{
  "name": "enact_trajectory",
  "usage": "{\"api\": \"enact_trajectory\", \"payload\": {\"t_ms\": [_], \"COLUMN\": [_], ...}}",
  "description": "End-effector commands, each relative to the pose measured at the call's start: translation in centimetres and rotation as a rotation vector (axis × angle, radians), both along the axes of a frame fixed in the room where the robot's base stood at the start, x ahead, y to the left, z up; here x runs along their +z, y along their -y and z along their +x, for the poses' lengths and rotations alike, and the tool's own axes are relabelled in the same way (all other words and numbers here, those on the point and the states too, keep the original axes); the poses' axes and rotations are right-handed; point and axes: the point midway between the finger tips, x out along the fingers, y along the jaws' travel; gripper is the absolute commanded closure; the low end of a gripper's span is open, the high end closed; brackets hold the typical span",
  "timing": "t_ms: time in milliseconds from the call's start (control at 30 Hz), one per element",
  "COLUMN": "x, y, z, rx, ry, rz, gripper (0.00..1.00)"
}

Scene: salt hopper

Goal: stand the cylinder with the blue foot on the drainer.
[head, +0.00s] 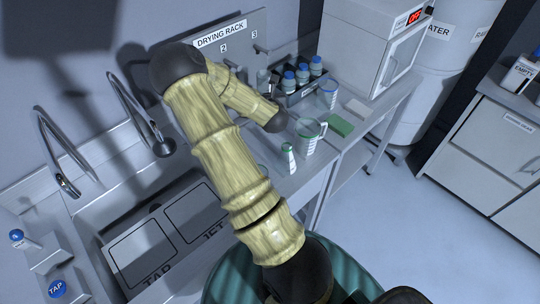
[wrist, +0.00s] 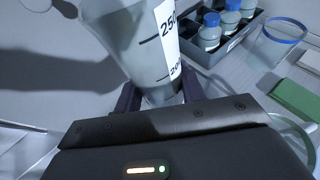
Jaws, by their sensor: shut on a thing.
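In the wrist view my gripper (wrist: 160,98) is shut on a clear cylinder (wrist: 130,35) with a white scale label reading 250 and 200. The cylinder leans in the picture, and its lower end and foot are hidden behind the gripper, so the foot's colour does not show. In the head view my arm reaches over the sink toward the back counter, and my jaws are hidden by the dark wrist. I cannot pick out the drainer for certain; a board labelled DRYING RACK (head: 207,42) with numbered pegs stands at the back wall.
A dark crate holds several blue-capped bottles (head: 303,73). To its right are a blue-rimmed beaker (head: 328,93) and a green sponge (head: 341,126). A green-rimmed jug (head: 308,138) and a small green-marked bottle (head: 289,158) stand near the counter's front edge. The sink (head: 100,215) is left.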

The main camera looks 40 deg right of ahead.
Motion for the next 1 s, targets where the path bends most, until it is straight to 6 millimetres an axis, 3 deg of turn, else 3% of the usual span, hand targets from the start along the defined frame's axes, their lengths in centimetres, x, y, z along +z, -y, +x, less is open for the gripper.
{"api": "enact_trajectory", "payload": {"t_ms": [267,633,1000], "x": [-0.4,-5.4,-6.0], "y": [0.2,0.2,0.1], "z": [-0.1,-0.1,0.0], "rx": [-0.002,-0.002,-0.001], "ry": [-0.001,-0.001,0.0], "rz": [0.0,0.001,0.0], "gripper": [0.99,0.99,0.99]}}
